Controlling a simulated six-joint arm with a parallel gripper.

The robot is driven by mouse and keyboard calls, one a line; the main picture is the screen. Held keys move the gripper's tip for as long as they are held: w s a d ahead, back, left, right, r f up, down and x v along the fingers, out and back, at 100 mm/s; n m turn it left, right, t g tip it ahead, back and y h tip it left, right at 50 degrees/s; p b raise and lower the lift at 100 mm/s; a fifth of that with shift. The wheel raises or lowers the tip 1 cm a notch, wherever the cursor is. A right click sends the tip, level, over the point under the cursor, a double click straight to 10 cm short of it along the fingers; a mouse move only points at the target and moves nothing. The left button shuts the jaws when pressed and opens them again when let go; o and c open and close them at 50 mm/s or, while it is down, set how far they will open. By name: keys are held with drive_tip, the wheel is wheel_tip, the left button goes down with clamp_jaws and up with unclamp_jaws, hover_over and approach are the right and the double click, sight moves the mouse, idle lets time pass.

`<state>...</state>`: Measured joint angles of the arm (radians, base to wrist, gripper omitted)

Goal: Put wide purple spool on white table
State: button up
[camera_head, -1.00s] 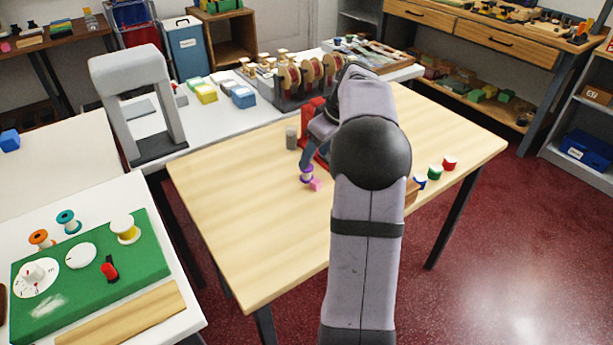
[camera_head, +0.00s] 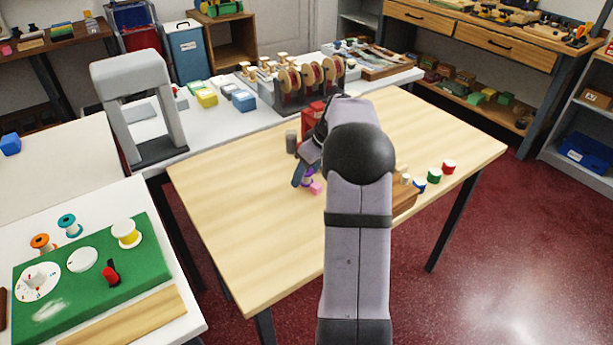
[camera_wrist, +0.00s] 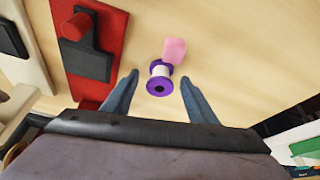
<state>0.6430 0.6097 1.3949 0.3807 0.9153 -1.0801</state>
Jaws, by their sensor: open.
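In the head view the spool (camera_head: 307,179) is mostly hidden by my gripper (camera_head: 303,180). In the wrist view my gripper (camera_wrist: 158,88) is open, with one finger to each side of the spool and gaps between. A pink block (camera_wrist: 174,50) is close beside the spool, on its far side in the wrist view. White tables stand at the left (camera_head: 190,300) and at the back (camera_head: 215,122).
A red device (camera_wrist: 90,45) stands close to the left finger in the wrist view. A grey cylinder (camera_head: 291,141) stands behind the gripper. Small spools, green (camera_head: 434,176), blue and red, stand at the right. The front left of the wooden table is clear.

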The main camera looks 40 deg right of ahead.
drive_tip(key=c, duration=1.2)
drive_tip(key=shift+c, duration=0.2)
wheel_tip(320, 180, up, 10)
